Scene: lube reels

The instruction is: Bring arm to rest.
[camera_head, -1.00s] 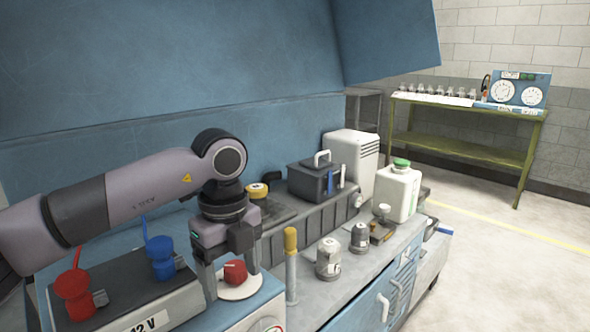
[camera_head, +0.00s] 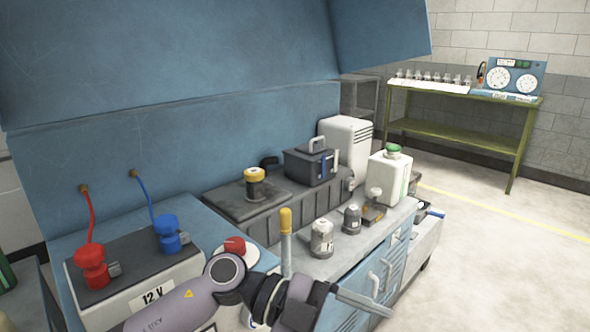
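My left arm comes in along the bottom edge. I see nothing held. The red knob (camera_head: 235,245) on its white round plate stands clear of the fingers, just above my arm. My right gripper is out of view.
Red (camera_head: 90,265) and blue (camera_head: 170,235) clamps sit on the box. Open floor lies to the right.

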